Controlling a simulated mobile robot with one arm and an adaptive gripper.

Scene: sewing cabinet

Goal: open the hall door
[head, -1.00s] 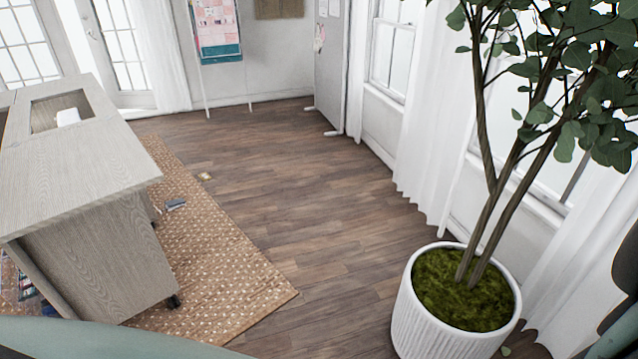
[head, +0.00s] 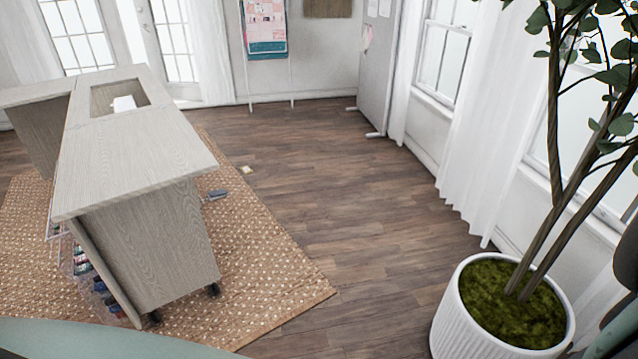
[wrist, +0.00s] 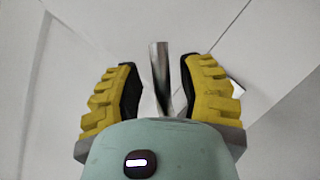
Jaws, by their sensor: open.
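In the wrist view, my gripper (wrist: 163,95) is open, with a yellow-and-black finger on each side. A shiny metal bar (wrist: 159,62), perhaps a door handle, shows between the fingers, with gaps on both sides. Behind it are plain pale surfaces (wrist: 95,35) with straight seams; I cannot tell whether these are the hall door. In the head view, white glass-paned doors (head: 172,45) stand at the back left, and I cannot tell whether one is the hall door. My gripper is not seen in the head view.
A wooden sewing cabinet (head: 150,235) stands on a patterned rug (head: 270,285) at left. A tree in a white ribbed pot (head: 470,335) stands at right by curtained windows. Bare wood floor (head: 340,190) lies between them. A grey panel (head: 378,65) stands at the back.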

